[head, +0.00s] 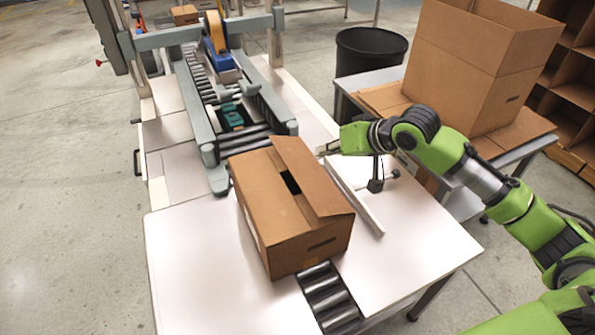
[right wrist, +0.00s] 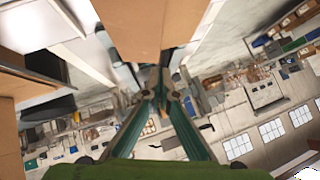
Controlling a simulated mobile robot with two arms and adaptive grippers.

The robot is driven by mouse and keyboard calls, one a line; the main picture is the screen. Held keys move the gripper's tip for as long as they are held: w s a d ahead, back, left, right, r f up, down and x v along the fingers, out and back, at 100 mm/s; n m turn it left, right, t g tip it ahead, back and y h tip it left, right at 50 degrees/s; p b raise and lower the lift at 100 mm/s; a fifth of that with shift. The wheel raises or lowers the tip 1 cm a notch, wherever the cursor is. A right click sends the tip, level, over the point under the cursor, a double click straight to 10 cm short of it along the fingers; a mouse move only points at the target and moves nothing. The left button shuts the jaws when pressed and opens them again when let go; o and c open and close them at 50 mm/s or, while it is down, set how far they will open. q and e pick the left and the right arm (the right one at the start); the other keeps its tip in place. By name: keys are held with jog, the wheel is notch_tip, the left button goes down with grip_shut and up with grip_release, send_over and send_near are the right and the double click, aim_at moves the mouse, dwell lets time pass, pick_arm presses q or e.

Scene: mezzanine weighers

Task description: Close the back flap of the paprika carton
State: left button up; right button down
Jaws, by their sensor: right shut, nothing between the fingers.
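The paprika carton (head: 290,230) is a brown box standing on the white table at the end of the roller line. One long top flap (head: 262,190) lies flat on the left. The opposite long flap (head: 308,178) is raised and tilted, with a dark gap beneath its left edge. The short end flaps cannot be told apart under them. My right gripper (head: 324,149) is shut and empty, just right of the raised flap near its far end; contact cannot be told. In the right wrist view its fingers (right wrist: 160,78) point toward brown cardboard (right wrist: 150,28). My left gripper is not in view.
A metal guide rail (head: 356,203) runs along the carton's right side, with a black clamp post (head: 376,178) beside it. A taping machine (head: 220,100) stands behind. A large open box (head: 470,70) on a side table and a black bin (head: 370,50) are at right.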

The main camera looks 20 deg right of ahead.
jog(key=p, duration=0.2)
send_over(290, 171)
jog(key=s+d, duration=0.1)
jog(key=d, duration=0.2)
notch_tip(290, 171, down, 6)
jog(key=shift+s+a+f, duration=0.1)
jog(key=shift+f, duration=0.15)
jog(key=shift+s+a+f+p, duration=0.1)
jog(key=shift+a+f+p, duration=0.1)
jog(key=shift+f, duration=0.45)
jog(key=shift+s+a+f+p, duration=0.1)
jog(key=shift+a+f+p, duration=0.1)
jog(key=shift+f, duration=0.4)
jog(key=shift+a+f, duration=0.2)
jog(key=shift+f, duration=0.4)
jog(key=shift+f, duration=0.1)
jog(key=shift+s+a+f, duration=0.15)
jog(key=shift+a+f, duration=0.45)
jog(key=shift+f, duration=0.25)
jog(key=shift+a+f, duration=0.25)
jog(key=shift+f, duration=0.3)
jog(key=shift+r+p, duration=0.1)
jog(key=shift+p, duration=0.25)
